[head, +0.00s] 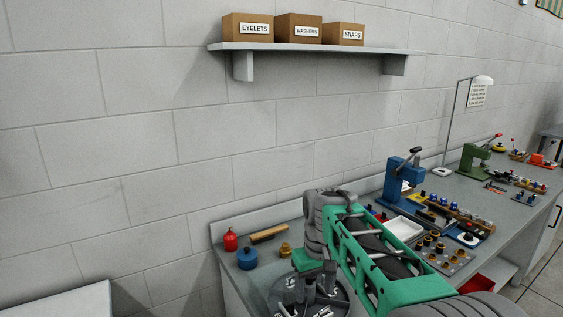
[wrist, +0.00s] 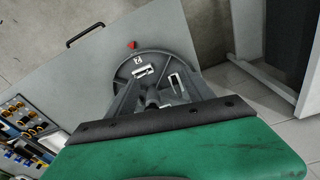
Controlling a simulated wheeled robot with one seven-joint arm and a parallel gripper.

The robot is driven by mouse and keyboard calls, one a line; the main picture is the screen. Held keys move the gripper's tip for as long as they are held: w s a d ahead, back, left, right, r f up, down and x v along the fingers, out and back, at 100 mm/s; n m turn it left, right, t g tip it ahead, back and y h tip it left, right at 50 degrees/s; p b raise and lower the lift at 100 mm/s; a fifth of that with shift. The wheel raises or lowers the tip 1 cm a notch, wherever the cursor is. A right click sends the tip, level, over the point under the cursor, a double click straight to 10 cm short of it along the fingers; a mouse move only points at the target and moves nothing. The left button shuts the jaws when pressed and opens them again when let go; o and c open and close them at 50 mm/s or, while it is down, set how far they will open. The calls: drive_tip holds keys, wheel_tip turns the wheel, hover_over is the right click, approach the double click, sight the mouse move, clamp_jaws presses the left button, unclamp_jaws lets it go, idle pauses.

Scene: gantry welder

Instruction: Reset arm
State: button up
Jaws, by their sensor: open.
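My green and grey arm reaches from the lower right of the head view to over the near end of the grey workbench (head: 262,268). My gripper (head: 312,293) points down there, open, above a dark round plate (head: 340,301) with pale markings. The arm hides part of the plate and bench. In the wrist view, my gripper (wrist: 153,92) shows in front of the round plate (wrist: 185,62), which has slots and a small "2" label. I see nothing between the fingers. Whether the fingers touch the plate cannot be told.
A blue press (head: 397,187), white tray (head: 403,228) and green press (head: 473,160) stand farther right. A wall shelf (head: 310,47) holds boxes. Wall space between is clear.

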drive_tip(key=s+f+m, duration=0.2)
drive_tip(key=s+f, duration=0.4)
drive_tip(key=f, duration=0.1)
drive_tip(key=s+d+m, duration=0.1)
drive_tip(key=s+d, duration=0.2)
drive_tip(key=s, duration=0.4)
drive_tip(key=s+d, duration=0.3)
drive_tip(key=s, duration=0.5)
drive_tip(key=r+t, duration=0.1)
drive_tip(key=w+d+r, duration=0.1)
drive_tip(key=r, duration=0.1)
drive_tip(key=r+m+t, duration=0.1)
drive_tip(key=shift+w+d+r+t, duration=0.15)
drive_tip(key=shift+t, duration=0.15)
